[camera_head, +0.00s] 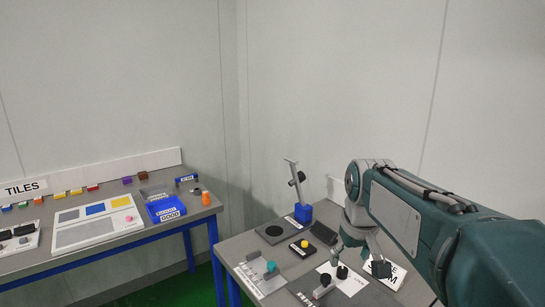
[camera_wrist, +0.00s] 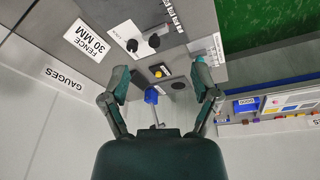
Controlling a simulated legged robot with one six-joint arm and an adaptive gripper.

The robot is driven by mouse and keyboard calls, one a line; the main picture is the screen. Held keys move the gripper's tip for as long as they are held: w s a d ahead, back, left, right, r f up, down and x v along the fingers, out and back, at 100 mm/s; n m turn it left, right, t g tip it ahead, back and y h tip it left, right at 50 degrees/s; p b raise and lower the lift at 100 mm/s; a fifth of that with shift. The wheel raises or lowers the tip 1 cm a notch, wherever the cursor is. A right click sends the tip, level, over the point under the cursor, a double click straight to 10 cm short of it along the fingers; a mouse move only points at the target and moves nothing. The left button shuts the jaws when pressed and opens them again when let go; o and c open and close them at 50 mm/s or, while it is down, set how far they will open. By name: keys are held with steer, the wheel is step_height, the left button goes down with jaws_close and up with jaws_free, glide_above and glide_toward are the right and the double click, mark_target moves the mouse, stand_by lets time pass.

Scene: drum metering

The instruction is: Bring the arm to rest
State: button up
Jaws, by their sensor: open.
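My arm reaches in from the right in the head view, over the right-hand table (camera_head: 240,244). My gripper (camera_head: 358,262) hangs at its end, pointing down above that table. In the wrist view my gripper (camera_wrist: 161,68) shows two fingers spread wide apart, with nothing between them. The fingers look clear of the things on the table, though the exact height is hard to tell. The arm hides part of the table's right side.
A blue-based stand with a post (camera_head: 303,213), a yellow button box (camera_head: 303,248) and black knobs (camera_head: 342,271) stand on the right table. A FENCE 30 MM sign (camera_wrist: 89,37) lies there. The left table holds a white board (camera_head: 96,222) and blue bin (camera_head: 165,210). Open space lies above both tables.

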steer(key=s+f+m+t, duration=0.1)
steer(key=s+f, duration=0.1)
steer(key=s, duration=0.8)
steer(key=s+f+m+t, duration=0.1)
steer(key=s+f+t, duration=0.1)
steer(key=s, duration=0.8)
steer(key=shift+f, duration=0.5)
steer(key=shift+a, duration=0.1)
stand_by(1.1)
